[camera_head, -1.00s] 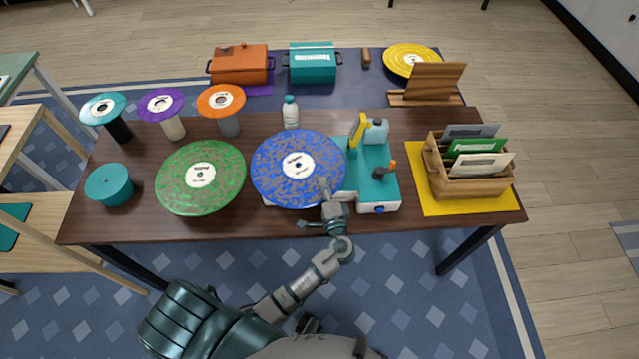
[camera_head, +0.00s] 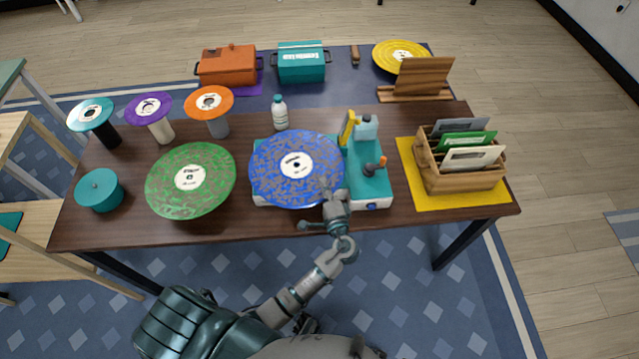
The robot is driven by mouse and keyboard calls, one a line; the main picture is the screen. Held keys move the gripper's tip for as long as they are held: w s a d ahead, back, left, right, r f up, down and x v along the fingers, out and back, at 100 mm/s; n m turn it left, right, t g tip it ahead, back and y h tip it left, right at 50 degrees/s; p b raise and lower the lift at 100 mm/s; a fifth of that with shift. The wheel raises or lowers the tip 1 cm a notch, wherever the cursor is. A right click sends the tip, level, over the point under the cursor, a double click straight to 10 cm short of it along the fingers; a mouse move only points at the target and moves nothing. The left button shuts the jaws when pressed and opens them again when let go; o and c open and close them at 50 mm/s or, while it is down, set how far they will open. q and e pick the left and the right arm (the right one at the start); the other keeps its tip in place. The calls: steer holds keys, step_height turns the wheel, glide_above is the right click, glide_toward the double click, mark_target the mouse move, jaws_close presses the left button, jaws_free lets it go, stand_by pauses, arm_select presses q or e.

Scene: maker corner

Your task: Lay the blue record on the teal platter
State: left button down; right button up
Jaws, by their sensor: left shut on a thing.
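The blue record (camera_head: 270,178), speckled with grey and with a white label, is over the left part of the teal turntable (camera_head: 366,188). My left gripper (camera_head: 328,190) is shut on the record's front right edge. The record hides the teal platter; I cannot tell whether it touches it. A little of the turntable's left side shows past the record. The yellow tonearm part (camera_head: 347,128) stands right of the record. My right gripper is not in view.
A green record (camera_head: 215,180) lies close left of the blue one. A bottle (camera_head: 280,113) stands behind it. Records on stands, including an orange one (camera_head: 225,100), and a teal round container (camera_head: 100,190) are left. A wooden sleeve crate (camera_head: 460,180) is right.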

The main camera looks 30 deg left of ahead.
mark_target(316, 181)
arm_select(q)
steer(key=shift+d+r, duration=0.15)
steer(key=shift+d, duration=0.05)
steer(key=shift+w+a+f, duration=0.1)
steer(key=shift+a+f, duration=0.1)
steer(key=shift+a, duration=0.95)
steer(key=shift+a+r, duration=0.1)
steer(key=shift+a, duration=0.1)
steer(key=shift+a, duration=0.25)
steer(key=shift+r+p, duration=0.1)
steer(key=shift+p, duration=0.2)
steer(key=shift+d+r+p, duration=0.1)
steer(key=shift+r+p, duration=0.45)
steer(key=shift+r, duration=0.1)
steer(key=shift+d, duration=0.35)
steer(key=shift+f+b, duration=1.05)
steer(key=shift+f, duration=0.2)
stand_by(0.3)
